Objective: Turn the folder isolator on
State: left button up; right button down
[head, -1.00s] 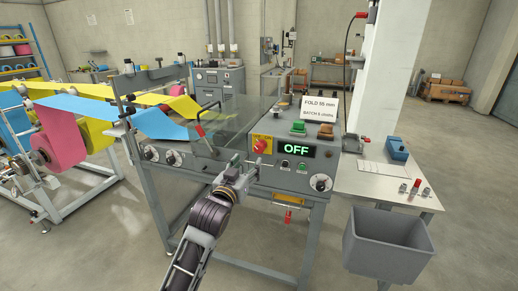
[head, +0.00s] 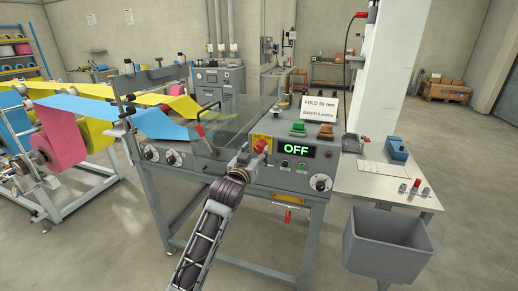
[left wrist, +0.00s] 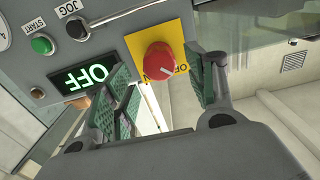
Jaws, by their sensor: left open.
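The folder isolator is a red rotary knob (head: 261,146) on a yellow plate (head: 256,137), at the left of the folder's front panel. In the left wrist view the red knob (left wrist: 160,64) shows upside down on its yellow plate (left wrist: 179,36), with a pale mark on its face and partly hidden lettering. A display (head: 296,150) beside it reads OFF in green. My left gripper (head: 249,156) is at the panel in front of the knob. In the left wrist view its open green-padded fingers (left wrist: 164,80) stand on either side of the knob; contact cannot be told. My right gripper is not in view.
Small buttons (head: 302,167) and a selector dial (head: 320,183) sit on the panel right of and below the display. A clear guard (head: 230,118) stands behind the arm. A grey bin (head: 385,245) stands at the right, with open floor beyond.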

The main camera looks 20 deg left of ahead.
aim_at(258, 149)
pick_arm(q)
jog(key=shift+w, duration=2.1)
jog(key=c, duration=1)
